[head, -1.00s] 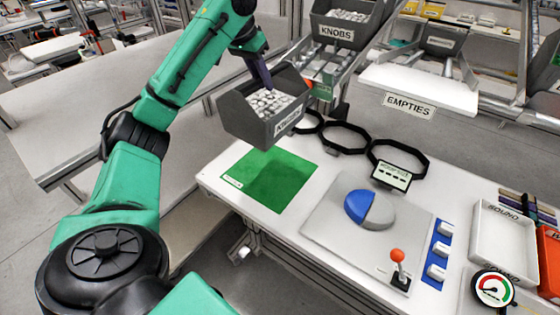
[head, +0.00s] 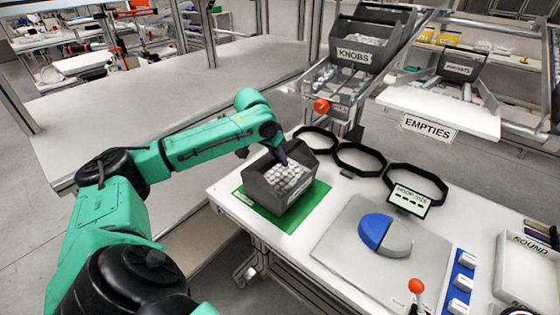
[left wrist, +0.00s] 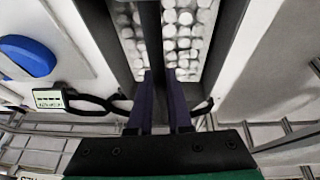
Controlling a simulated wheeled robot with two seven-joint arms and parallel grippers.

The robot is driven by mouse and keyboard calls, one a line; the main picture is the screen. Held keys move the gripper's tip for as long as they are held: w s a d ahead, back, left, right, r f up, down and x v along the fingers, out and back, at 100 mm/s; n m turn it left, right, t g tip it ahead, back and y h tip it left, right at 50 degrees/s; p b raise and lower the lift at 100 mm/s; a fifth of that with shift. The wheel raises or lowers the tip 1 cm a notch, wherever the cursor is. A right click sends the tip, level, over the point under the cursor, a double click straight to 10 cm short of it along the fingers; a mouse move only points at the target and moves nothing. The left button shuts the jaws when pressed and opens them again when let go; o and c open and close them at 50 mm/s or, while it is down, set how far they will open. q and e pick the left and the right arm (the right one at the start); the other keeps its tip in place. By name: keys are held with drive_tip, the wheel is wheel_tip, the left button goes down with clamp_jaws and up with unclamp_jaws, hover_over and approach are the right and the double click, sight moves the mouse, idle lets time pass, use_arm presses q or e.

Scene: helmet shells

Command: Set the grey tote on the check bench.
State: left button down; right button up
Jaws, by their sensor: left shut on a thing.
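The grey tote (head: 264,190), full of white knobs, is upright over the green mat (head: 268,216) on the white check bench (head: 324,206). It covers most of the mat. I cannot tell whether its base touches the mat or hangs just above it. My left gripper (head: 281,158) comes in from behind and is shut on the tote's wall. In the left wrist view, the purple fingers (left wrist: 158,85) straddle that wall, with the white knobs beyond. My right gripper is not in view.
Black ring stands (head: 360,158) line the bench's back edge. A grey plate with a blue-and-grey disc (head: 374,230) and a red-knobbed lever (head: 416,286) lie to the right. A KNOBS rack (head: 356,56) and an EMPTIES shelf (head: 440,108) stand behind.

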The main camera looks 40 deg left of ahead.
use_arm(q)
drive_tip(key=shift+f, duration=0.3)
drive_tip(key=c, duration=0.8)
unclamp_jaws()
drive_tip(key=shift+c, duration=0.2)
drive_tip(key=shift+r, duration=0.1)
drive_tip(key=v, duration=1.1)
drive_tip(key=shift+s+r+b, duration=0.15)
drive_tip(key=shift+r+b, duration=0.2)
drive_tip(key=shift+r, duration=0.05)
